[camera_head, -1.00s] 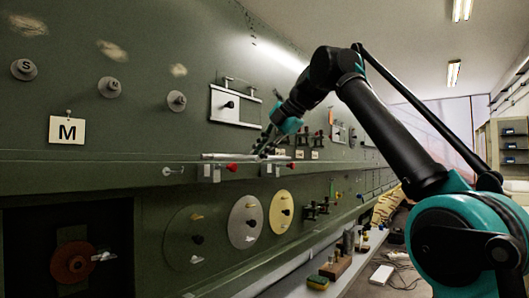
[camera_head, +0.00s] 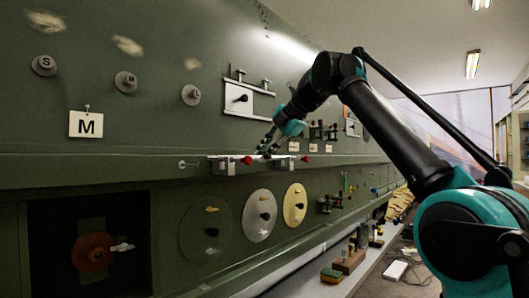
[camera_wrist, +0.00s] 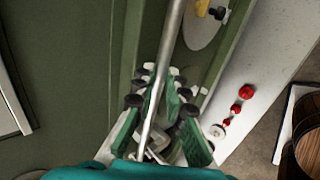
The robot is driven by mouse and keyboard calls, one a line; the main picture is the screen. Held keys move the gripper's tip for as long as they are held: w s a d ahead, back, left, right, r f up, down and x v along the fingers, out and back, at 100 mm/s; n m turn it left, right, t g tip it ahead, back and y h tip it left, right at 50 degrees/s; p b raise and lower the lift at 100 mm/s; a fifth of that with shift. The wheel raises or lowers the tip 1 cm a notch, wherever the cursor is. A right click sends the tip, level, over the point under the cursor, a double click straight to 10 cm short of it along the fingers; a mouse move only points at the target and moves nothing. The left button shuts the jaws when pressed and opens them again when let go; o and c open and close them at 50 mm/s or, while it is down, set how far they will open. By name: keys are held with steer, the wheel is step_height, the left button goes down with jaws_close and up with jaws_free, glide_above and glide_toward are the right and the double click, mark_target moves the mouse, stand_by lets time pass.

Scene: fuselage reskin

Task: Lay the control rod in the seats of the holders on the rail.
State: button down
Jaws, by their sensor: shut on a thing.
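The control rod is a thin pale metal rod, clearest in the wrist view (camera_wrist: 172,35), where it runs lengthwise between the green jaws. My gripper (camera_wrist: 160,102) is shut on it; in the head view my gripper (camera_head: 268,149) is at the rail, between the two holders. The left holder (camera_head: 222,168) and right holder (camera_head: 283,164) are pale blocks on the rail (camera_head: 120,166), each with a red knob beside it. The rod looks level along the holder tops. I cannot tell whether it rests in the seats; the jaws hide part of it.
A white bracket plate (camera_head: 250,104) is fixed on the green wall above the rail. Round discs (camera_head: 259,218) are on the wall below it. A shelf with a wooden block (camera_head: 349,262) and a green-yellow sponge (camera_head: 331,276) runs lower right.

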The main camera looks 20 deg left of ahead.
steer(key=shift+f, duration=1.1)
stand_by(0.6)
steer(key=c, duration=1.5)
jaws_free()
steer(key=v, duration=1.2)
